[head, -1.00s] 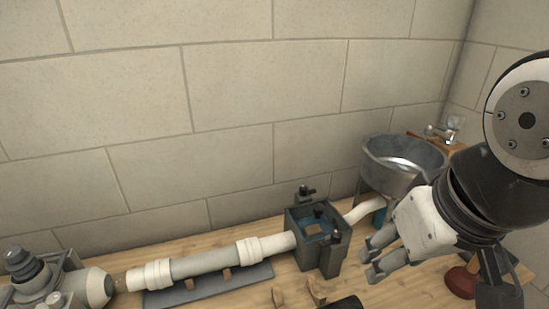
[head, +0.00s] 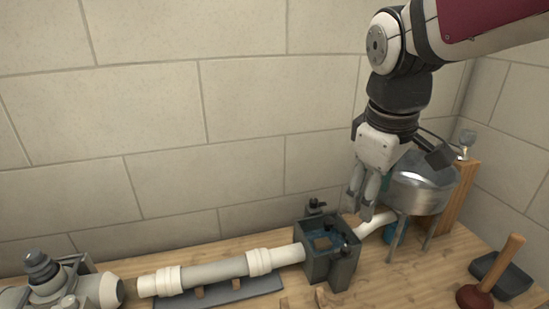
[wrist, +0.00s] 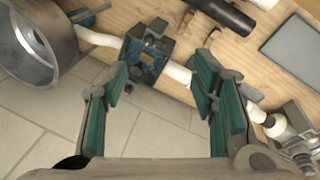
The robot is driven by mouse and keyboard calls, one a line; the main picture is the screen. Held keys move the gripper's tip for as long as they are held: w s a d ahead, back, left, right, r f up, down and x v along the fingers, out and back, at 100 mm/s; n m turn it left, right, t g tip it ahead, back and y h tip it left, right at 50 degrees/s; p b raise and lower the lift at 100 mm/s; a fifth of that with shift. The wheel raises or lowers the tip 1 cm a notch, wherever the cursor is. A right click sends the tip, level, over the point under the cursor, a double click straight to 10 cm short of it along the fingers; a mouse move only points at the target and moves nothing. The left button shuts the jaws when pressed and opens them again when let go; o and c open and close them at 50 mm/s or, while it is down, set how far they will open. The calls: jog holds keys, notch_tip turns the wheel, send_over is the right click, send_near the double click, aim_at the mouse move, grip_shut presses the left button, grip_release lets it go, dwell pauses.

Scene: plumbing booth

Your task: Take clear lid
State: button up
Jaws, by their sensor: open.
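I cannot clearly pick out a clear lid. A dark grey box (head: 312,262) with a bluish top opening and black knobs stands on the bench; it also shows in the wrist view (wrist: 135,50). Whether a clear sheet covers its opening, I cannot tell. A small glassy piece (head: 466,140) sits on top of a wooden post at the right. My gripper (head: 360,211) points down beside the box, between it and the metal basin. In the wrist view my gripper (wrist: 162,78) has its green-padded fingers apart, with nothing between them.
The metal basin (head: 425,198) on legs stands close right of my gripper. A plunger (head: 478,292) and a dark tray (head: 512,280) are at the right. The back wall (head: 200,100) is close behind.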

jog(key=w+f+n+g, duration=0.1)
jog(key=w+f+n, duration=0.15)
jog(key=w, duration=0.35)
jog(key=w+f+n, duration=0.1)
jog(key=w+n, duration=0.2)
jog(key=w, duration=0.2)
jog(key=n+g+p, duration=0.1)
jog(key=n+p, duration=0.1)
jog(key=n, duration=0.3)
send_over(329, 219)
jog(key=f, duration=1.6)
jog(key=shift+s+a, duration=0.25)
jog(key=shift+s, duration=0.1)
jog(key=shift+w+d+f+p, duration=0.15)
jog(key=shift+f+p, duration=0.1)
jog(key=shift+f, duration=1.25)
jog(key=shift+w+d+f+p, duration=0.15)
jog(key=shift+f+p, duration=0.1)
jog(key=shift+f, duration=1.25)
grip_shut()
